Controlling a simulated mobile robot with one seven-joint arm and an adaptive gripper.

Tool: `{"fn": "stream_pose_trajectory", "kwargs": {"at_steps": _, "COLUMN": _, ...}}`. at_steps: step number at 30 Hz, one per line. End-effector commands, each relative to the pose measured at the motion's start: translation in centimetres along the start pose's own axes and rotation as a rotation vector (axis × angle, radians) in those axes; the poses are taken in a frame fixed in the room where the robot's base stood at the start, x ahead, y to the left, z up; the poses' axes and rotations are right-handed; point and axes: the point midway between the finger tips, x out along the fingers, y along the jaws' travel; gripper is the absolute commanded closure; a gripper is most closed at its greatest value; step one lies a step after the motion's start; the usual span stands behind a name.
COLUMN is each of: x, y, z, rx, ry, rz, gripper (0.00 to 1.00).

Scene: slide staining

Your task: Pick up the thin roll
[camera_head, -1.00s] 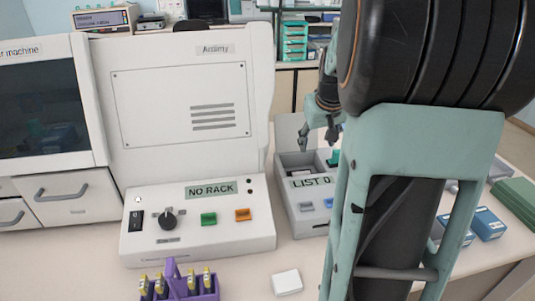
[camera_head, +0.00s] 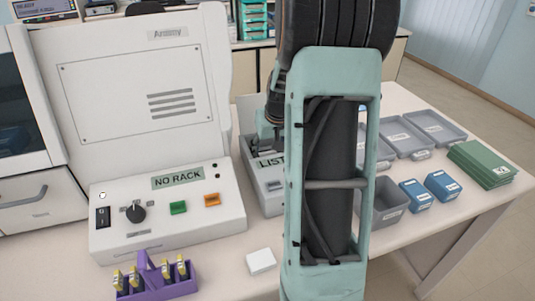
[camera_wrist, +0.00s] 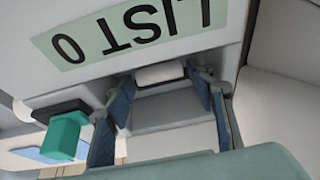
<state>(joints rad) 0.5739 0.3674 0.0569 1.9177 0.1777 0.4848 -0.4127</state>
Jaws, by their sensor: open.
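A short white cylinder (camera_wrist: 160,75), which looks like the thin roll, lies in a recess of the grey device labelled "LIST 0" (camera_wrist: 150,17). In the wrist view my gripper (camera_wrist: 158,84) is open, with one blue-padded finger on each side of the roll. I cannot tell whether either finger touches it. In the head view the device (camera_head: 262,190) stands right of the white machine, partly covered by my arm. The roll is hidden there.
A teal block on a dark base (camera_wrist: 64,134) is close to my gripper's left finger. The white "NO RACK" machine (camera_head: 140,90) stands left, a purple rack (camera_head: 175,288) in front. Grey trays (camera_head: 437,126), blue boxes (camera_head: 442,185) and green folders (camera_head: 485,165) lie right.

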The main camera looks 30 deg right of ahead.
Motion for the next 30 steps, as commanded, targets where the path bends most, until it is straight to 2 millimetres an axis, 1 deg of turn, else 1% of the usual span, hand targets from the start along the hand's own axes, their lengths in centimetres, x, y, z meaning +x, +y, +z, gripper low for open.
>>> {"fn": "stream_pose_trajectory", "kwargs": {"at_steps": 3, "x": 0.6, "y": 0.0, "z": 0.0, "rx": 0.000, "ry": 0.000, "rz": 0.000, "gripper": 0.50}}
{"fn": "stream_pose_trajectory", "kwargs": {"at_steps": 9, "x": 0.6, "y": 0.0, "z": 0.0, "rx": 0.000, "ry": 0.001, "rz": 0.000, "gripper": 0.50}}
{"fn": "stream_pose_trajectory", "kwargs": {"at_steps": 14, "x": 0.6, "y": 0.0, "z": 0.0, "rx": 0.000, "ry": 0.001, "rz": 0.000, "gripper": 0.67}}
{"fn": "stream_pose_trajectory", "kwargs": {"at_steps": 15, "x": 0.6, "y": 0.0, "z": 0.0, "rx": 0.000, "ry": 0.001, "rz": 0.000, "gripper": 0.69}}
{"fn": "stream_pose_trajectory", "kwargs": {"at_steps": 25, "x": 0.4, "y": 0.0, "z": -0.1, "rx": 0.000, "ry": 0.001, "rz": 0.001, "gripper": 0.69}}
{"fn": "stream_pose_trajectory", "kwargs": {"at_steps": 30, "x": -0.7, "y": 0.0, "z": -0.6, "rx": 0.000, "ry": 0.004, "rz": 0.001, "gripper": 0.69}}
